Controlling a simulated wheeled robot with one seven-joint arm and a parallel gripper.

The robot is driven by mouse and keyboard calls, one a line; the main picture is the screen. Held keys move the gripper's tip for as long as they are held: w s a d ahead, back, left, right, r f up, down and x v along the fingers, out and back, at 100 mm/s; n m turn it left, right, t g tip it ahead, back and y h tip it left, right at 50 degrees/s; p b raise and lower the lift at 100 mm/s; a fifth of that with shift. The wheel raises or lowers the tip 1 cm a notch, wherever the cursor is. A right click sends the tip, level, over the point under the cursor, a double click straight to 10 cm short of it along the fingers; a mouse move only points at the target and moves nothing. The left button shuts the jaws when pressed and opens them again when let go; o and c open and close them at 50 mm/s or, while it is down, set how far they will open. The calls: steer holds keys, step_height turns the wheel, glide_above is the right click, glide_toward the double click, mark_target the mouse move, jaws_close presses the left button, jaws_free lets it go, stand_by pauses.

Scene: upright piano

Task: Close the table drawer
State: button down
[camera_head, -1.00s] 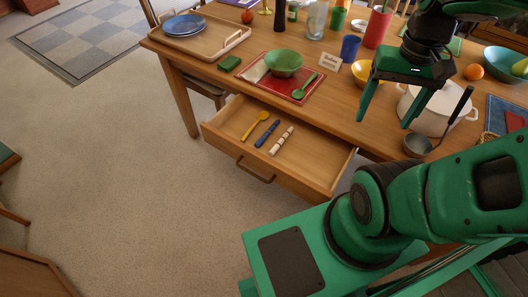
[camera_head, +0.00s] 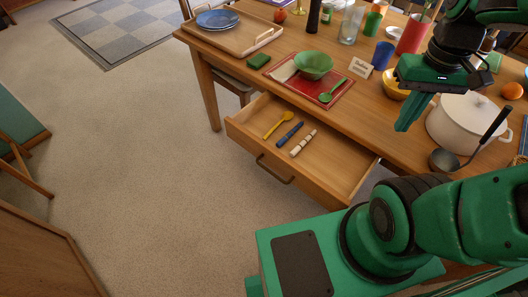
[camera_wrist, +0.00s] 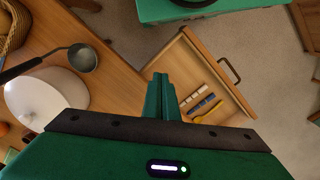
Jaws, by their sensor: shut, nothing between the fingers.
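The table drawer (camera_head: 337,179) is pulled out from under the wooden table (camera_head: 225,48). Its dark handle (camera_head: 275,170) is on the front panel. A yellow spoon, a blue item and a whitish item lie inside it. The open drawer also shows in the wrist view (camera_wrist: 230,98). My gripper (camera_head: 403,126) is shut and empty, pointing down above the table, to the right of the drawer and apart from it. In the wrist view its closed fingers (camera_wrist: 161,95) show beside the drawer.
On the table are a wooden tray (camera_head: 262,42) with blue plates, a green bowl (camera_head: 313,65) on a red mat, a white pot (camera_head: 455,125) and a ladle (camera_head: 445,160). Several cups stand farther back. Carpeted floor in front of the drawer is clear.

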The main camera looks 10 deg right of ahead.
steer(key=w+a+f+n+h, duration=0.1)
steer(key=w+a+f+n, duration=0.2)
steer(key=w+a+n, duration=0.45)
steer(key=w+a+f+n, duration=0.3)
steer(key=w+a+n, duration=0.3)
steer(key=a+n, duration=0.2)
steer(key=n+t+h, duration=0.1)
steer(key=n+t, duration=0.1)
steer(key=n, duration=1.1)
glide_toward(256, 146)
steer(key=s+a+r, duration=0.4)
steer(key=s, duration=0.1)
steer(key=shift+w+d+f, duration=0.6)
steer(key=shift+d+f, duration=0.25)
steer(key=shift+f, duration=0.85)
steer(key=shift+w+d+f, duration=0.6)
steer(key=shift+d+f, duration=0.3)
steer(key=shift+f, duration=0.8)
steer(key=shift+w+d+f, duration=0.65)
steer(key=shift+d+f, duration=0.2)
steer(key=shift+f, duration=0.8)
